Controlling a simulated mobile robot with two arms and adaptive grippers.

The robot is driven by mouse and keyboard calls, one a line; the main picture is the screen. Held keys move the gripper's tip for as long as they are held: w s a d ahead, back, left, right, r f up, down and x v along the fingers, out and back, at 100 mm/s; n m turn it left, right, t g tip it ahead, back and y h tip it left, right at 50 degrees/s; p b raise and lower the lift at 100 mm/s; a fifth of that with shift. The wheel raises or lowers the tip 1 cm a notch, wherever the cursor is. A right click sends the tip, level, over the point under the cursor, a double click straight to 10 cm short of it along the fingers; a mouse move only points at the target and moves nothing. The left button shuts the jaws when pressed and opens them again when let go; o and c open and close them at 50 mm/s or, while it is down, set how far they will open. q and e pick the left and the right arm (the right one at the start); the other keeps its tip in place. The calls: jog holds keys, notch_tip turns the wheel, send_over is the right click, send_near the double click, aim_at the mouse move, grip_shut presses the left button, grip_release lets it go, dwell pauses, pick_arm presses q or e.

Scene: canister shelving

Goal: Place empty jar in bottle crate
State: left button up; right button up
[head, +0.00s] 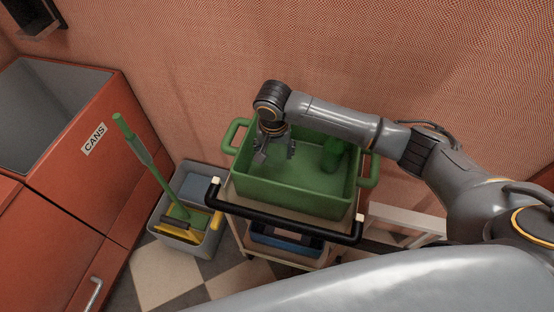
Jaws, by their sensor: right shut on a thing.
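The green bottle crate (290,195) is an open tub with side handles, standing on a cart. My right gripper (276,151) points down inside the left part of the crate, near its back wall. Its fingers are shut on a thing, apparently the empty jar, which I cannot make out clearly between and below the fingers. Whether it touches the crate floor cannot be told. A green bottle (332,154) stands inside the crate at the right, apart from the gripper. My left gripper is not in view.
The cart's black push bar (285,222) runs along the crate's front. A grey mop bucket (185,238) with a green-handled tool (150,165) stands left of the cart. An orange bin marked CANS (93,140) is at far left. The crate's middle is free.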

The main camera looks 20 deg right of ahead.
aim_at(274, 159)
jog(key=shift+f, duration=1.9)
jog(key=shift+f, duration=0.1)
jog(key=o, duration=1.3)
jog(key=r, duration=0.4)
jog(key=s+r, duration=0.1)
jog(key=r, duration=0.3)
jog(key=r+p, duration=0.1)
jog(key=r, duration=0.3)
jog(key=shift+s+a+r, duration=0.1)
jog(key=shift+s+a, duration=0.1)
jog(key=shift+a, duration=0.05)
